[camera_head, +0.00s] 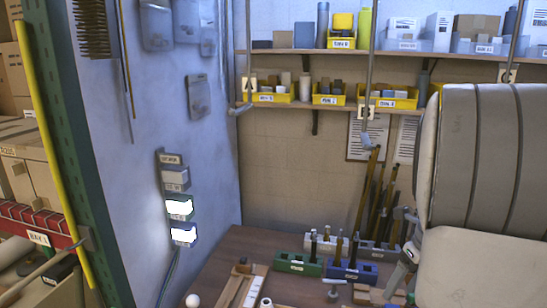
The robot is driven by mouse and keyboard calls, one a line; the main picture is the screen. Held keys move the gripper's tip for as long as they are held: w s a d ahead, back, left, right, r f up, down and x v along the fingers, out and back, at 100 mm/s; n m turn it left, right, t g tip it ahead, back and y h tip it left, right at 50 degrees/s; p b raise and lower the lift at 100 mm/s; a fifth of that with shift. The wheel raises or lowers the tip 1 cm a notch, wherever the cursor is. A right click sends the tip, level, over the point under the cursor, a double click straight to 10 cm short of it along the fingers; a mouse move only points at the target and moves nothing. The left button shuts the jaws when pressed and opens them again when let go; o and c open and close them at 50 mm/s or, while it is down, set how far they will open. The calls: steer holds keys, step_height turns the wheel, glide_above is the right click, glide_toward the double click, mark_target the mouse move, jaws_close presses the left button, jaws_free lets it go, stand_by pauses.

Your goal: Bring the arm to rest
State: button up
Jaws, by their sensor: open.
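My gripper cannot be made out in the head view. A large grey, banded rounded body with a pale part below it fills the right side close to the camera and hides the right end of the bench. On the brown bench top (222,262) stand a green block (298,264) and a blue block (352,271), with dark upright pieces at them. A white round piece (192,300) and a white ring-like piece (265,303) lie at the near edge of the picture. A small metal part (335,284) stands beside the blue block.
A wooden board (241,287) lies on the bench. A grey-and-metal item (405,258) stands at its right, partly hidden. Two shelves with yellow bins (328,100) run along the back wall. A green post with a yellow strip (50,140) and a blue-grey panel (160,110) stand left.

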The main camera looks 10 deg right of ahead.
steer(key=s+a+r+n+t+b, duration=0.1)
steer(key=s+a+n, duration=0.2)
steer(key=a+n, duration=0.5)
steer(key=s+a+r+n+t+b, duration=0.1)
steer(key=s+a+n+b, duration=0.1)
steer(key=a+n, duration=0.6)
steer(key=s+a+r+n+t+h+b, duration=0.1)
steer(key=s+a+n, duration=0.3)
steer(key=n, duration=1.5)
steer(key=a+r+b, duration=0.1)
steer(key=a, duration=0.3)
steer(key=shift+s+t, duration=0.2)
steer(key=shift+t, duration=0.2)
